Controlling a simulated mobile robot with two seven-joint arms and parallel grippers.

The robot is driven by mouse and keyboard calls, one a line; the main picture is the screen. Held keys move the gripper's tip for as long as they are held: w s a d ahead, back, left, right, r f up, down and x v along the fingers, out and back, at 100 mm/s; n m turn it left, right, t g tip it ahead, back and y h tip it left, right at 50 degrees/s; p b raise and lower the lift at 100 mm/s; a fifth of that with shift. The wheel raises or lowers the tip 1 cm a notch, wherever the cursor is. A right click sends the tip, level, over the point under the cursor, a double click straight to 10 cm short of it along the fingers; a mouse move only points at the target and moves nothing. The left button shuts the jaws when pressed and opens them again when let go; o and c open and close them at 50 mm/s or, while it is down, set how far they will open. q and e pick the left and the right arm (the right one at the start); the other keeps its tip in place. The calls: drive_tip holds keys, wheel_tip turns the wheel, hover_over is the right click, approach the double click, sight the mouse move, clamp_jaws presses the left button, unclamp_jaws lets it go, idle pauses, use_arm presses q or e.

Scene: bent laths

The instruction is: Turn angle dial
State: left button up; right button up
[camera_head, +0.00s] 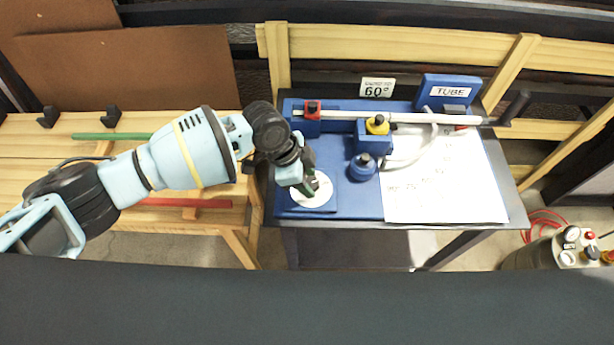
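The angle dial (323,198) is a white disc on a blue plate at the front left of the blue bending machine. My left gripper (311,186) points down over the dial, with its fingertips at or just above a dark green part near the disc's middle. The fingers are small and partly hidden by the wrist, so I cannot tell whether they grip the part. A white sign (376,88) behind the machine reads 60°. My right gripper is not in view.
A white tube (410,117) lies across the machine through red and yellow clamps. A white paper (445,180) covers the table's right side. A wooden bench (40,150) with green and red rods stands left. A gauge unit (565,248) stands at lower right.

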use_arm(q)
drive_tip(key=c, duration=0.6)
drive_tip(key=shift+r+p, duration=0.1)
drive_tip(key=shift+p, duration=0.2)
drive_tip(key=shift+c, duration=0.2)
drive_tip(key=n+t+p, duration=0.1)
drive_tip(key=n+p, duration=0.1)
drive_tip(key=n, duration=0.1)
drive_tip(key=n+t+p, duration=0.1)
drive_tip(key=n+p, duration=0.2)
drive_tip(key=shift+s+d+r+n+t+y, duration=0.1)
drive_tip(key=shift+s+r+n+t+y, duration=0.1)
drive_tip(key=shift+n+t+y, duration=0.1)
drive_tip(key=shift+f+n+t+p, duration=0.25)
drive_tip(key=shift+n+p, duration=0.45)
drive_tip(key=shift+n, duration=0.4)
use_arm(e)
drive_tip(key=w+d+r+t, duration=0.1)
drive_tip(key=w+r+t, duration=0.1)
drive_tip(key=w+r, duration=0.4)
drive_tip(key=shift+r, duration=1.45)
use_arm(q)
drive_tip(key=shift+s+y, duration=0.1)
drive_tip(key=shift+y, duration=0.2)
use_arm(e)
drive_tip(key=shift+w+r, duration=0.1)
use_arm(q)
drive_tip(key=o, duration=1)
drive_tip(key=shift+c, duration=0.2)
